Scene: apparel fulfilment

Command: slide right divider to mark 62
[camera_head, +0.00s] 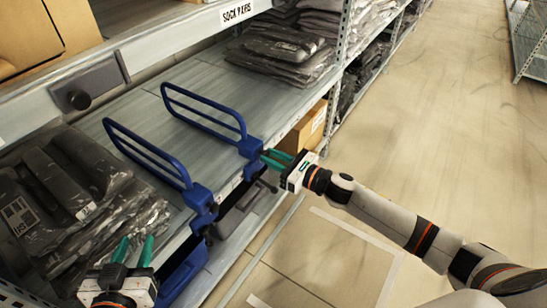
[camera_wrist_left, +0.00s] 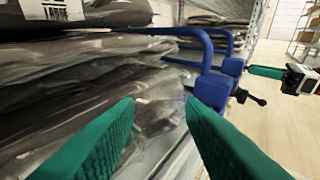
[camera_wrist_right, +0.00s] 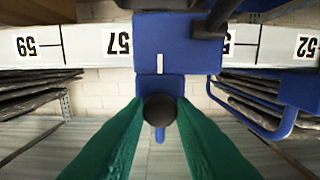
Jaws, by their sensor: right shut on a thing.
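The right divider (camera_head: 243,128) is the blue hoop farther along the shelf, with a blue clamp on the shelf's front edge. In the right wrist view its clamp block (camera_wrist_right: 178,38) covers part of the number strip, just right of the 57 label (camera_wrist_right: 118,42); a white line on it stands near 57. My right gripper (camera_head: 268,158) is shut on the dark round knob (camera_wrist_right: 160,110) below the clamp. The left divider (camera_head: 178,170) is a similar blue hoop nearer. My left gripper (camera_head: 133,250) is open and empty above the bagged garments.
Bagged dark garments (camera_head: 75,185) fill the shelf left of the left divider; more lie right of the right divider (camera_head: 280,55). Bare shelf lies between the dividers. A cardboard box (camera_head: 303,130) sits below.

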